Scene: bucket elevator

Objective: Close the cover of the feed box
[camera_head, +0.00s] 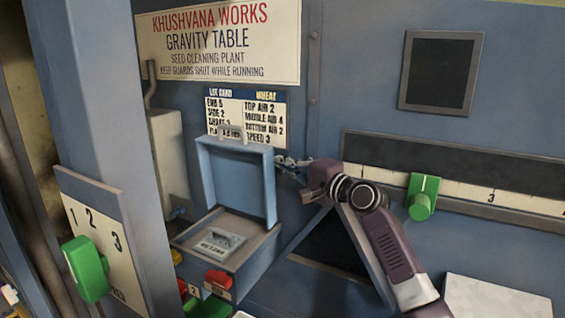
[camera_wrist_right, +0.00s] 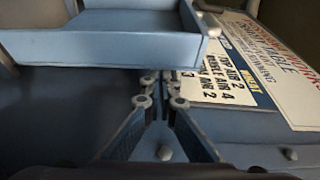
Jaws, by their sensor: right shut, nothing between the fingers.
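The feed box (camera_head: 240,268) is a small blue-grey box against the machine's wall. Its cover (camera_head: 237,183) stands open, roughly upright, at the back of the box, with its hollow inner side facing me. My right gripper (camera_head: 283,163) is shut and empty beside the upper right edge of the cover. In the right wrist view, the closed fingertips (camera_wrist_right: 160,93) are just below the pale blue cover (camera_wrist_right: 100,47). I cannot tell whether they touch it. My left gripper is not in view.
Inside the box lies a plate with a handle (camera_head: 219,243). A red knob (camera_head: 218,279) is on the box front. A green knob (camera_head: 86,268) is at left, and a green slider (camera_head: 423,196) at right. A card (camera_head: 262,112) hangs behind the cover.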

